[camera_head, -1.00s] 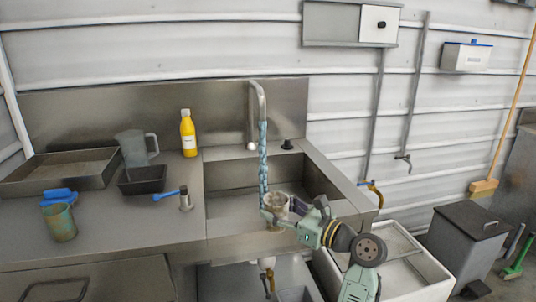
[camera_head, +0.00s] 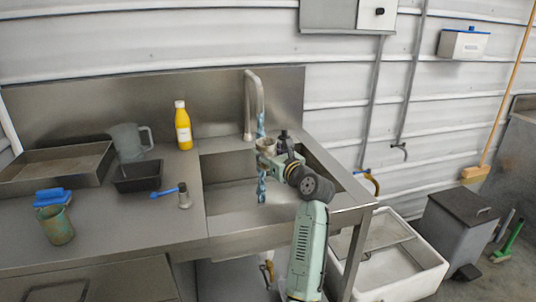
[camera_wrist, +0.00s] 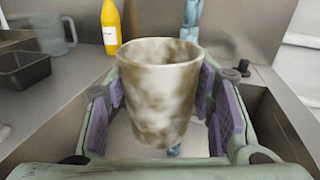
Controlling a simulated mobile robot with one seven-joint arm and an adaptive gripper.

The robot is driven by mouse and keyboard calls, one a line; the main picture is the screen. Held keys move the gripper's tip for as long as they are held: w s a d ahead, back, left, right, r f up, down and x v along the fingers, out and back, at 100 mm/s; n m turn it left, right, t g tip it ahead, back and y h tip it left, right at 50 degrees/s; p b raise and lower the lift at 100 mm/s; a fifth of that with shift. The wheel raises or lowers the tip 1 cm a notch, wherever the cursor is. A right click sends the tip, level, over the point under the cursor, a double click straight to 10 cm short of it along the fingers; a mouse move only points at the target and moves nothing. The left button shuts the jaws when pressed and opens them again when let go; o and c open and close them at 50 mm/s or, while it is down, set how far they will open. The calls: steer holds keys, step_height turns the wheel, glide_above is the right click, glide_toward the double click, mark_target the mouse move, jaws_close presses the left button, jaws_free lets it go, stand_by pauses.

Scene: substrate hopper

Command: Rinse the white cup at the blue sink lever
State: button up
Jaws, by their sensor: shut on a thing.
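The white cup (camera_head: 266,146), stained brown, is upright between the purple pads of my gripper (camera_head: 279,154), under the tap spout (camera_head: 254,100). In the wrist view, the cup (camera_wrist: 160,85) fills the middle; its inside is mostly hidden. A blue twisted water stream (camera_head: 261,123) shows above the cup and again below it, so water is running. I cannot tell whether it enters the cup or passes behind it. The blue lever (camera_head: 166,192) sticks out left from a small metal post (camera_head: 184,198) on the counter, left of the basin. My gripper is away from it.
The sink basin (camera_head: 228,197) is below the cup. A yellow bottle (camera_head: 183,128), clear jug (camera_head: 128,142), black tub (camera_head: 138,177), tray (camera_head: 60,168), blue brush (camera_head: 53,196) and greenish cup (camera_head: 57,226) stand left. A dark knob (camera_head: 284,136) is behind the gripper.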

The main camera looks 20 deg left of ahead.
steer(key=w+a+f+b, duration=0.2)
steer(key=w+a, duration=0.4)
steer(key=w, duration=0.3)
steer(key=shift+a+b, duration=0.35)
steer(key=shift+b, duration=0.5)
steer(key=shift+w+d+f, duration=0.1)
steer(key=shift+w+d, duration=0.05)
steer(key=shift+w+d+p, duration=0.25)
steer(key=shift+d+p, duration=0.1)
steer(key=shift+s+a, duration=0.1)
steer(key=shift+a, duration=0.05)
steer(key=shift+s+a+p, duration=0.2)
steer(key=shift+a+p, duration=0.1)
steer(key=shift+p, duration=0.45)
